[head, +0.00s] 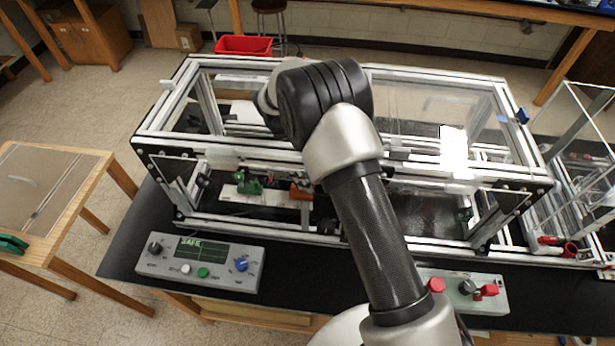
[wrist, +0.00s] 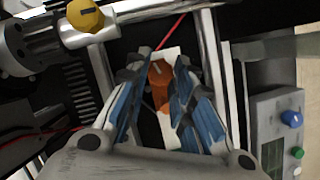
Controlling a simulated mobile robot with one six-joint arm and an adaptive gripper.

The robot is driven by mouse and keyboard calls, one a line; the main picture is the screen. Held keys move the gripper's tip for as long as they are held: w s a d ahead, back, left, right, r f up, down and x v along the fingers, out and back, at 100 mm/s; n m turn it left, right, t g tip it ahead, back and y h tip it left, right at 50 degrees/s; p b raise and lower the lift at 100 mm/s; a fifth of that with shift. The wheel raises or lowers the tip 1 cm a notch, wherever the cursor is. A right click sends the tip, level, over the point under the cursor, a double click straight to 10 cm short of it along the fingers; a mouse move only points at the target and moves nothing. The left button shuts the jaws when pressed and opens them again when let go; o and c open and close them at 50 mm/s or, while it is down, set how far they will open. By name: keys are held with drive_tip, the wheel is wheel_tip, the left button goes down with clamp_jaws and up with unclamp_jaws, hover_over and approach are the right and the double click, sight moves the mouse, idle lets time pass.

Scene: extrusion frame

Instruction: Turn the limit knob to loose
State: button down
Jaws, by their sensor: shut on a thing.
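An orange knob-like part (wrist: 160,82) with a light pointer line on its top stands on a white strip in the wrist view. I take it for the limit knob, but no label is readable. My gripper (wrist: 158,76) has its blue-padded fingers on both sides of it and is shut on it. In the head view an orange part (head: 300,191) shows inside the frame, just left of my arm; my arm hides the gripper there.
Aluminium extrusion bars (head: 230,156) surround the work area. A green part (head: 249,186) lies left of the orange one. A grey control panel (head: 217,275) with a SAFE display stands at the front left, a second panel (head: 506,293) at the front right. Thin red wires cross the wrist view.

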idle(0.3)
drive_tip(key=c, duration=1.7)
unclamp_jaws()
drive_tip(key=shift+o, duration=0.2)
drive_tip(key=v, duration=1.2)
drive_tip(key=shift+d+r, duration=0.1)
